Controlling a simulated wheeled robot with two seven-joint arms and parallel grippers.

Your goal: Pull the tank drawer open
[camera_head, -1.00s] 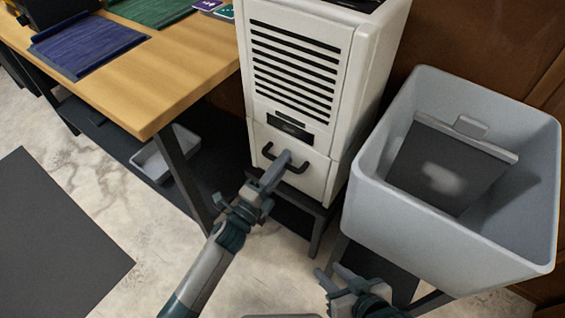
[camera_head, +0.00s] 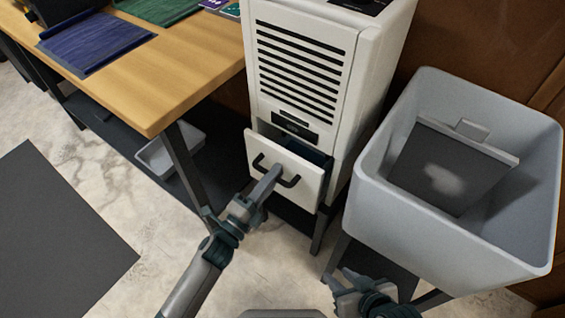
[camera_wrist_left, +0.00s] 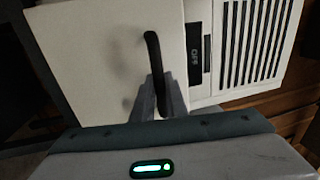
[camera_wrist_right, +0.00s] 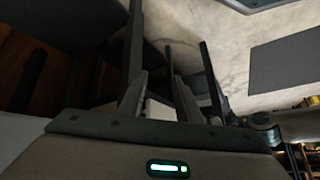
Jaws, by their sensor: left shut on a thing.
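The tank drawer (camera_head: 306,181) is the white front at the bottom of a tall white vented unit (camera_head: 298,68). It stands partly out, with a dark inside showing behind its front. My left gripper (camera_head: 272,176) is shut on the black drawer handle (camera_head: 290,183). In the left wrist view the handle (camera_wrist_left: 152,58) runs between the fingers (camera_wrist_left: 158,95), in front of the white drawer front (camera_wrist_left: 105,60). My right gripper (camera_head: 340,282) is low in front of the grey bin, empty; its fingers (camera_wrist_right: 160,95) are apart in the right wrist view.
A large grey bin (camera_head: 450,235) with a dark panel (camera_head: 448,170) inside stands close on the right. A wooden table (camera_head: 165,85) with blue cloth (camera_head: 95,45) is on the left. A pale tray (camera_head: 165,150) sits below it. Floor in front of the drawer is clear.

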